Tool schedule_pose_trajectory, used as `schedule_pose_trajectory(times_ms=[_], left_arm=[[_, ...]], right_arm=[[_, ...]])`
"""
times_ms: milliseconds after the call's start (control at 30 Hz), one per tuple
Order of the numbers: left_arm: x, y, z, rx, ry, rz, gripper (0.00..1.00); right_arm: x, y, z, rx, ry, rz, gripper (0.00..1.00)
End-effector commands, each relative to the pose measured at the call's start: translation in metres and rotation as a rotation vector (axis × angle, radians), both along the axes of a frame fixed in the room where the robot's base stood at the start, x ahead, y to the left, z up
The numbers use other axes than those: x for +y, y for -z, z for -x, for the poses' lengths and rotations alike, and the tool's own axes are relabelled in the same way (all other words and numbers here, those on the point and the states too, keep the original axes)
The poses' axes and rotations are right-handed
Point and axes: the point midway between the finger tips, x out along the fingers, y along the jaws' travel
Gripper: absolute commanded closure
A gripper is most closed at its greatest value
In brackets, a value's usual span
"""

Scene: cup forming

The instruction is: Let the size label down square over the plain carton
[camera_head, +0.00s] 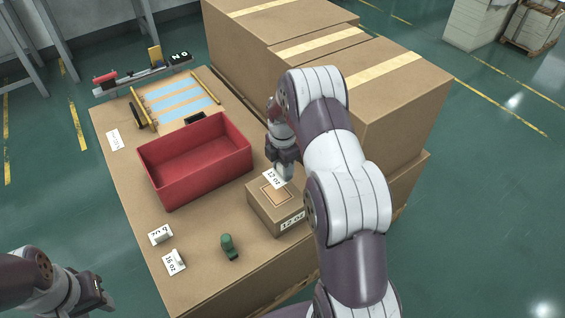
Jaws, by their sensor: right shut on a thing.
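My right gripper (280,172) is shut on a white size label (273,179) that reads 12 oz. The label is at the back edge of the top of a small brown carton (262,209); I cannot tell whether it touches. A square outline (280,191) shows on the carton's top, in front of the label. The carton's front side has a 12 oz marking (292,220). My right arm covers the carton's right end. My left gripper (98,290) is at the lower left, away from the carton, and its jaws are unclear.
An empty-looking red bin (155,172) stands left of the carton. Two white labels (174,262) and a green object (229,247) lie near the front. Another white label (115,140) lies at the left edge. Large taped cartons (400,125) stand behind on the right.

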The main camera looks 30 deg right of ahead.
Motion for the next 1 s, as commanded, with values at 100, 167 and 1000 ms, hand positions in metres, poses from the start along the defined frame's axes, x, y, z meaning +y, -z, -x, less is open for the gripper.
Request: schedule_pose_trajectory(times_ms=[100, 167, 1000], left_arm=[[0.000, 0.009, 0.000, 0.000, 0.000, 0.000, 0.58], [0.000, 0.012, 0.000, 0.000, 0.000, 0.000, 0.58], [0.000, 0.034, 0.000, 0.000, 0.000, 0.000, 0.58]], right_arm=[[0.000, 0.017, 0.000, 0.001, 0.000, 0.000, 0.83], [0.000, 0.023, 0.000, 0.001, 0.000, 0.000, 0.83], [0.000, 0.071, 0.000, 0.000, 0.000, 0.000, 0.83]])
